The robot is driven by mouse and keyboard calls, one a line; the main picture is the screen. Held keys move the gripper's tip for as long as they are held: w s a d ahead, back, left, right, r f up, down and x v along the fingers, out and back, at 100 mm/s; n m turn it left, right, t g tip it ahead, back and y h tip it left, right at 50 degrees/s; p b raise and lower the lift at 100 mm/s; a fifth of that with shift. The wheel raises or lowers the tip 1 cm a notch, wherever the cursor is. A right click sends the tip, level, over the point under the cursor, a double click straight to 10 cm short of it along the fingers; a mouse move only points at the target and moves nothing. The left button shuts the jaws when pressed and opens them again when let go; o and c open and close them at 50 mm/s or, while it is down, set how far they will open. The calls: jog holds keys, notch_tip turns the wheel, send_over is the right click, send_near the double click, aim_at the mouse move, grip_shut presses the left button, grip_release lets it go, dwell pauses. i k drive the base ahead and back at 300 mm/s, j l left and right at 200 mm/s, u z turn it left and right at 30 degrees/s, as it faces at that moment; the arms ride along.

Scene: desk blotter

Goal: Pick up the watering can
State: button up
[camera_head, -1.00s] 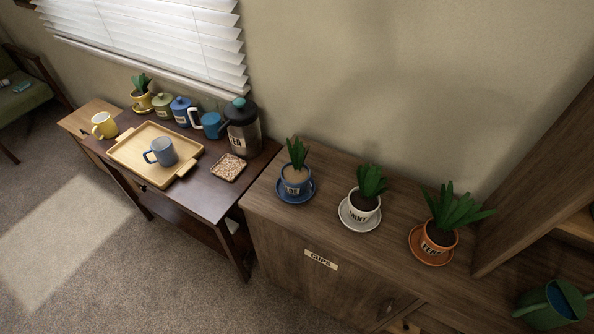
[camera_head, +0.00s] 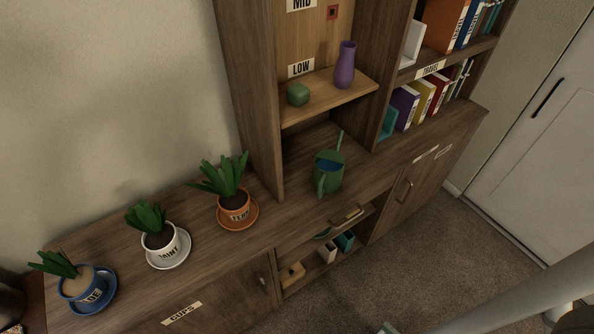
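The green watering can (camera_head: 327,182) stands upright on the wooden cabinet top, in front of the open bay under the low shelf. Its inside looks blue. A loop handle faces the front, and a thin spout rises at the back. Nothing touches it. My gripper is not in view; only a pale grey part of my arm shows at the lower right.
Left of the can stand potted plants on an orange saucer (camera_head: 252,221), a white saucer (camera_head: 181,258) and a blue saucer (camera_head: 108,297). Above it, the low shelf (camera_head: 345,97) holds a purple vase (camera_head: 345,66) and a green object (camera_head: 298,94). Carpet lies in front.

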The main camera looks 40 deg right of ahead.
aim_at(329, 168)
jog(key=l+z, duration=0.25)
jog(key=z, duration=0.15)
jog(key=k+l+z, duration=0.1)
jog(key=l+z, duration=0.5)
jog(key=z, duration=0.15)
